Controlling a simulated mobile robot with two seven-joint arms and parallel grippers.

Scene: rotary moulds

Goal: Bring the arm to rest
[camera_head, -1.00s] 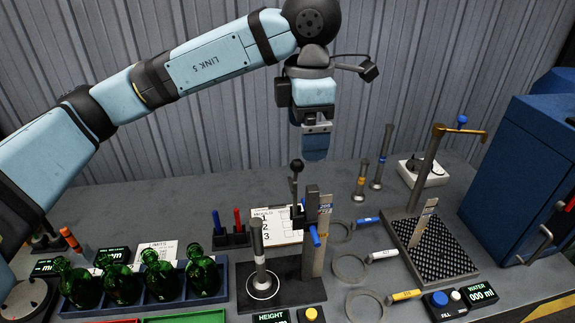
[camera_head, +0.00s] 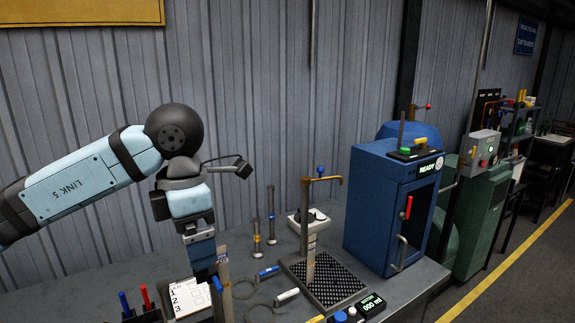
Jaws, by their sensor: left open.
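My left arm comes in from the left and is raised above the bench. Its left gripper (camera_head: 201,257) points down over the bench, in front of the grey wall. It is open with nothing seen in it. Below and behind it are the mould card (camera_head: 188,298) and the upright grey stand (camera_head: 222,290), which it partly overlaps in the picture. Whether it touches the stand cannot be told. My right gripper is not in view.
A tap stand over a black grid tray (camera_head: 328,283) stands right of the gripper. A blue cabinet (camera_head: 372,215) reading READY is at the bench's right end. Red and blue pens (camera_head: 146,298) stand in a holder at lower left. The yellow-lined floor (camera_head: 520,265) at right is clear.

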